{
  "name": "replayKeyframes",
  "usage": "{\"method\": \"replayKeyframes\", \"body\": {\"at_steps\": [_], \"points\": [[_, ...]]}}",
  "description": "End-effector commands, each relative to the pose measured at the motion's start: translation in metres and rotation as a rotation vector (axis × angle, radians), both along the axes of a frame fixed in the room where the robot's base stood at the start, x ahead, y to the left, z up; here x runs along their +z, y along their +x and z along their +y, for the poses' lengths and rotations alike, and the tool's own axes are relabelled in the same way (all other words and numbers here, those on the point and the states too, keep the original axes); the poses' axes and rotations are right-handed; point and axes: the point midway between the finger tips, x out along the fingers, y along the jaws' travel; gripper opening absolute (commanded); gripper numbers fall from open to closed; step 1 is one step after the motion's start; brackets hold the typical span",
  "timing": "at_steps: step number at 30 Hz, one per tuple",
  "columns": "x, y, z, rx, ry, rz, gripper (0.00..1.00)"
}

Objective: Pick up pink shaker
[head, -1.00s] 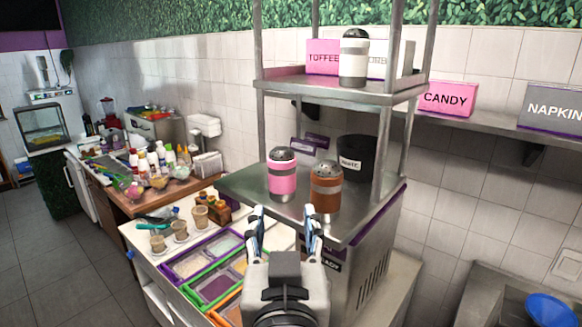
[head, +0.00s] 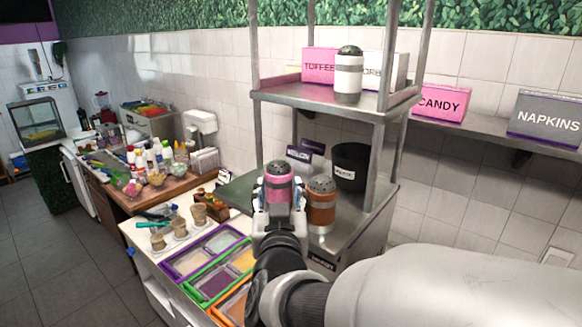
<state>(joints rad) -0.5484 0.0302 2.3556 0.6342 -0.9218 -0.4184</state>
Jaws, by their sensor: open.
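The pink shaker (head: 278,185) has a grey domed top and stands upright on the lower metal shelf (head: 346,212). My gripper (head: 278,203) is directly in front of it in the head view, with its fingers at the left and right sides of the shaker. The jaws are open. The gripper body hides the shaker's lower part, and I cannot tell whether the fingers touch it.
A brown shaker (head: 321,205) stands close on the right of my gripper. A black container (head: 350,167) is behind it. A white shaker (head: 348,75) is on the upper shelf (head: 330,101). Topping trays (head: 212,262) lie below left. A metal post (head: 378,160) rises at right.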

Motion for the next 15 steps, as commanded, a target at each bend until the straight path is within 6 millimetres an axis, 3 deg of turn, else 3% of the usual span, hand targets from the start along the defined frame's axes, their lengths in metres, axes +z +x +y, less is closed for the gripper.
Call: {"method": "replayKeyframes", "body": {"at_steps": [5, 12, 15], "points": [[0.0, 0.019, 0.001, 0.0, 0.0, 0.001, 0.5], [0.0, 0.02, 0.001, 0.001, 0.0, 0.0, 0.5], [0.0, 0.02, 0.001, 0.001, 0.0, 0.0, 0.44]]}}
